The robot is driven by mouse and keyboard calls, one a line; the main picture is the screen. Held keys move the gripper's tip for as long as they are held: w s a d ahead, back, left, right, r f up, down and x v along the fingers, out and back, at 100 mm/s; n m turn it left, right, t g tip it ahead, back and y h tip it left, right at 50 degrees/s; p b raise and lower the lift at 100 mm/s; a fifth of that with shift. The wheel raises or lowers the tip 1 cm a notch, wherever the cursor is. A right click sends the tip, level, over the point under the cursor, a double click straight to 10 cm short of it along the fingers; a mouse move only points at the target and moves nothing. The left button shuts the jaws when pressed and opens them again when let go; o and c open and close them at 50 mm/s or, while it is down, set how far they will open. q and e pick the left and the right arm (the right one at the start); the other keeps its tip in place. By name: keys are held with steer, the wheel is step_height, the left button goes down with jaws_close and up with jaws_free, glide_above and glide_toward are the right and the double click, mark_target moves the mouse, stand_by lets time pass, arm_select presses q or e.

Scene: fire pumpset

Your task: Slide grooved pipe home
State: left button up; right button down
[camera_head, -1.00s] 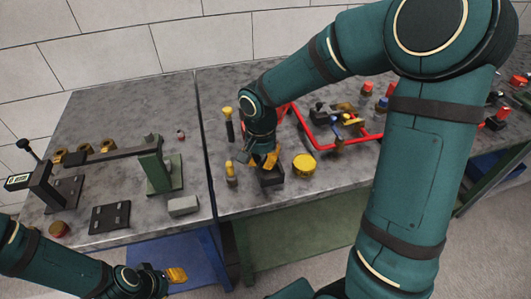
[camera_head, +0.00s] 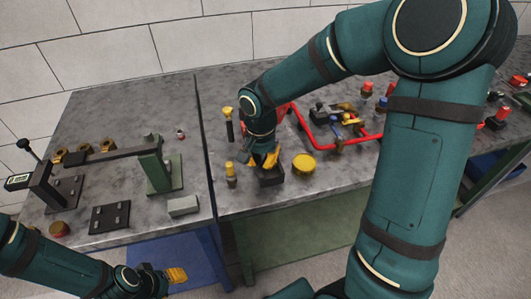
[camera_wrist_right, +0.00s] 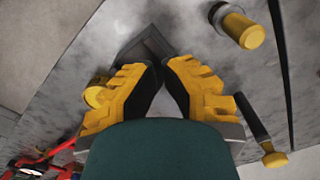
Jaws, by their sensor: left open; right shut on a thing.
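A red pipe assembly (camera_head: 318,140) lies on the right-hand bench, bent around several small fittings. Part of it is hidden behind my right arm. My right gripper (camera_head: 264,161) points down at a dark block (camera_head: 271,178) near the front of that bench. In the right wrist view the yellow fingers (camera_wrist_right: 160,62) are close together, with the dark block (camera_wrist_right: 147,42) just beyond their tips.
A yellow round tin (camera_head: 305,164) stands right of the block. The left bench carries a green stand (camera_head: 159,171), a long bar and a grey block (camera_head: 183,206). Its back is clear.

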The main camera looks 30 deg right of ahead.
steer(key=shift+s+f, duration=0.15)
steer(key=shift+s, duration=0.05)
stand_by(0.4)
steer(key=shift+s, duration=0.3)
step_height(320, 180, up, 7)
steer(key=p, duration=0.4)
steer(key=shift+p, duration=0.3)
steer(key=shift+a, duration=0.1)
stand_by(0.5)
